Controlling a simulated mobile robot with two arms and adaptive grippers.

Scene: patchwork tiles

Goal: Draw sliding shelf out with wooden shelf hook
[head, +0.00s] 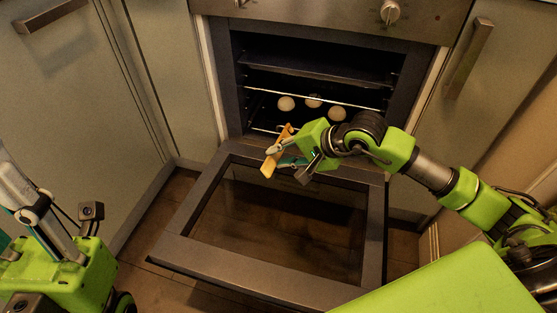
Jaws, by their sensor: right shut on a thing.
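The wooden shelf hook (283,137) is a short yellow-orange piece at the oven mouth. My right gripper (280,156) is shut on it, above the inner edge of the lowered oven door. The hook's upper end points toward the oven cavity; I cannot tell whether it touches a shelf. Inside the oven, a thin bright wire bar (350,104) crosses the cavity and seems to belong to a sliding shelf. Several pale round items (286,103) sit inside near it; which shelf bears them is unclear. My left gripper is not visible.
The oven door (212,256) is folded down in front of the cavity, below my right gripper. A dark upper shelf (318,68) is inside the oven. Cabinets with handles (469,58) flank the oven. Wooden floor (150,232) shows left of the door.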

